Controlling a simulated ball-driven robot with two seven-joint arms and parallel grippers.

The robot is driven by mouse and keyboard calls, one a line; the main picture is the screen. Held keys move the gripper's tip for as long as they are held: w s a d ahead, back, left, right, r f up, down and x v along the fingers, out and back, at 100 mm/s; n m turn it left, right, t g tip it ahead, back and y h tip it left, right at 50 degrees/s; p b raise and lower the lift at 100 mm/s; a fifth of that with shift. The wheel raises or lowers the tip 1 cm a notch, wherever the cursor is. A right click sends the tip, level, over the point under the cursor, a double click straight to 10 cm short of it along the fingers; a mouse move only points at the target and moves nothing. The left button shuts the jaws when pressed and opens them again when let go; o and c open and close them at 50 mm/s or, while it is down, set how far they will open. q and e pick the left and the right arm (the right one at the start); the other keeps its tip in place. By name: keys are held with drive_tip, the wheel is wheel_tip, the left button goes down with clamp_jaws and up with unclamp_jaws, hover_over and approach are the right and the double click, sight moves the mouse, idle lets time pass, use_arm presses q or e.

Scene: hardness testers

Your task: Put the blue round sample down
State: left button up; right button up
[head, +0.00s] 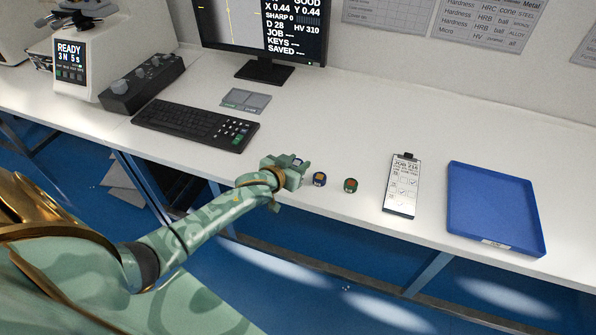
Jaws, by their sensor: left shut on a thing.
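My left gripper (297,168) is low over the front edge of the white bench and is shut on a small piece. Only a bluish-grey bit of this blue round sample (296,160) shows between the fingers; the rest is hidden by the gripper. Just right of the gripper, a small round sample with a dark blue side and a yellowish top (319,179) stands on the bench. My right gripper is not in view.
A clipboard (402,185) and a blue tray (494,208) lie to the right on the bench (375,135). A black keyboard (195,124), a grey pad (245,100), a control box (142,83) and a monitor (265,72) are behind and left. The bench behind the samples is clear.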

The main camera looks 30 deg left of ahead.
use_arm(q)
wheel_tip(320, 180, down, 2)
drive_tip(key=shift+d+f, duration=0.15)
drive_tip(key=shift+f, duration=0.2)
drive_tip(key=o, duration=1)
drive_tip(key=shift+b, duration=0.35)
drive_tip(key=p+v, duration=0.1)
drive_tip(key=v, duration=0.1)
drive_tip(key=p+v, duration=0.1)
drive_tip(key=v, duration=0.1)
drive_tip(key=p+v, duration=0.1)
drive_tip(key=v, duration=0.1)
drive_tip(key=shift+a+r, duration=0.4)
drive_tip(key=shift+r, duration=0.1)
drive_tip(key=p+v, duration=0.2)
drive_tip(key=v, duration=0.8)
drive_tip(key=shift+f+p, duration=0.3)
drive_tip(key=shift+p, duration=0.1)
